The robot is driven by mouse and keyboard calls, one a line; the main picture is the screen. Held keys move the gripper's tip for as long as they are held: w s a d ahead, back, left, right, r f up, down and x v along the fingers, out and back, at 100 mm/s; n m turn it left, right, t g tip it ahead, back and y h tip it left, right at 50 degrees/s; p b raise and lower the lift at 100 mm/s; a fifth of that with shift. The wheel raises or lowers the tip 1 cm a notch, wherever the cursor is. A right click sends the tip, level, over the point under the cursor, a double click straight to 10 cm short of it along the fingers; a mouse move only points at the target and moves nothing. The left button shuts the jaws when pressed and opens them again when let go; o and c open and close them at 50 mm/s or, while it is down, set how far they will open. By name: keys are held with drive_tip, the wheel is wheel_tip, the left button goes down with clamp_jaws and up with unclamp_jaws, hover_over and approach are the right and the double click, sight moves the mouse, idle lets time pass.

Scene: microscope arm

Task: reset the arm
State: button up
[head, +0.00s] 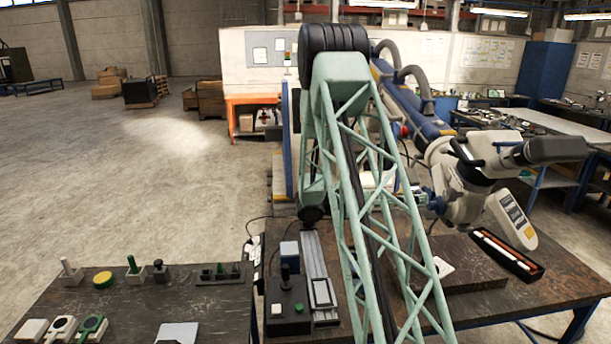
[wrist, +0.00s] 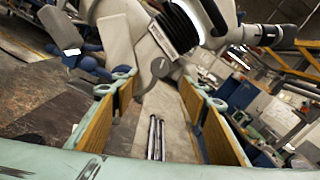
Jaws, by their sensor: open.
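A white microscope head (head: 465,198) hangs at the right in the head view, over the dark bench. Its dark eyepiece tube points right and its handset-like panel hangs below. It joins a blue and white support arm (head: 408,98) with black hoses, partly hidden behind my green lattice arm. In the wrist view my gripper (wrist: 163,88) is open, its two brown-padded fingers spread wide. A pale part of the microscope head (wrist: 125,42) shows close beyond and between the fingertips. I cannot tell whether they touch it. In the head view the gripper is hidden or unclear.
The bench (head: 545,285) holds an open dark tray (head: 508,255) with light sticks and a black control box (head: 288,305) with a joystick. A second bench (head: 210,300) at left carries small tools. Open concrete floor (head: 130,190) lies to the left; a blue cabinet (head: 543,80) stands behind.

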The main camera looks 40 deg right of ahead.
idle(0.3)
drive_tip(key=s+a+r+m+t+y+b, duration=0.1)
drive_tip(key=s+a+r+m+y+b, duration=0.15)
drive_tip(key=a, duration=0.45)
drive_tip(key=s+a+r+m+t+y+b, duration=0.1)
drive_tip(key=s+a+r+m+y, duration=0.15)
drive_tip(key=a, duration=0.55)
drive_tip(key=s+a+r+m+y+b, duration=0.1)
drive_tip(key=s+a+m, duration=0.25)
drive_tip(key=a, duration=0.35)
drive_tip(key=s+a+f+m+t+y+b, duration=0.1)
drive_tip(key=s+a+m+t+y+b, duration=0.1)
drive_tip(key=a, duration=1.1)
drive_tip(key=s+a+f+m+t+y+b, duration=0.1)
drive_tip(key=s+a+m+t+y+b, duration=0.2)
drive_tip(key=a, duration=1)
drive_tip(key=s+a+f+m+t+y+b, duration=0.1)
drive_tip(key=s+a+m+t+y+b, duration=0.2)
drive_tip(key=a, duration=1)
drive_tip(key=shift+s+t+y, duration=0.6)
drive_tip(key=shift+s+t, duration=1.2)
